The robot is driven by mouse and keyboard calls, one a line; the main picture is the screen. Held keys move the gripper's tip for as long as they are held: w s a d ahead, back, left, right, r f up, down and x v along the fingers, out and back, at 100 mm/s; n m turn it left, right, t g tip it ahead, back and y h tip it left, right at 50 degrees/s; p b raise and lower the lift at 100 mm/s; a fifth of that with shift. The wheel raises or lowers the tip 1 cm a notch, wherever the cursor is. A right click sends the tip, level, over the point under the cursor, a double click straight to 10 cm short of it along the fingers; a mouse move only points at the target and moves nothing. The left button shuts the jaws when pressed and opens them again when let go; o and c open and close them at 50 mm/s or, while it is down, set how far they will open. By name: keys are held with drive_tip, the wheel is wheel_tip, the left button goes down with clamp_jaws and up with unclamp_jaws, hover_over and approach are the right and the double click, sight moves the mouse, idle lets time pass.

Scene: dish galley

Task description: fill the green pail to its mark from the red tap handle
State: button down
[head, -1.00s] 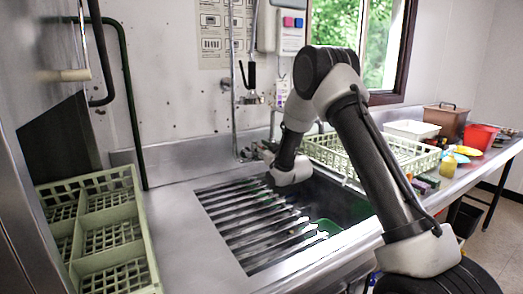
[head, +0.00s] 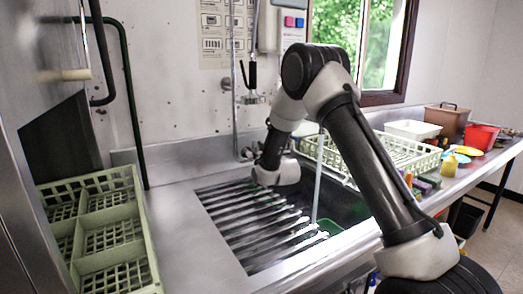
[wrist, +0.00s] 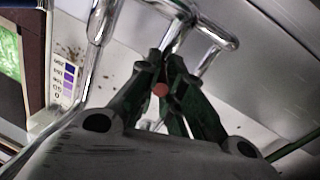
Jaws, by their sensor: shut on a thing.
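In the wrist view, my gripper (wrist: 162,76) is shut on the red tap handle (wrist: 160,90), with dark fingers on both sides of it at the chrome fitting. In the head view, my arm's end hides the handle and fingers near the back wall of the sink. The green pail (head: 329,227) is in the sink basin, partly hidden by the ribbed drainer and my arm. A thin pale stream of water (head: 318,178) falls from behind my arm towards the pail. The pail's mark and water level cannot be seen.
A ribbed metal drainer (head: 253,222) covers the sink's left part. A pale green dish rack (head: 100,230) stands at left, another (head: 392,150) behind my arm. A spray hose (head: 250,75) hangs at the wall. A red bucket (head: 480,136) and brown box (head: 446,120) stand at right.

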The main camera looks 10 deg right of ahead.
drive_tip(key=c, duration=1.6)
unclamp_jaws()
drive_tip(key=shift+o, duration=0.6)
drive_tip(key=shift+s+f, duration=0.1)
drive_tip(key=shift+s, duration=0.1)
drive_tip(key=s+d, duration=0.1)
drive_tip(key=s, duration=1)
drive_tip(key=shift+s+d, duration=0.25)
drive_tip(key=shift+d, duration=0.1)
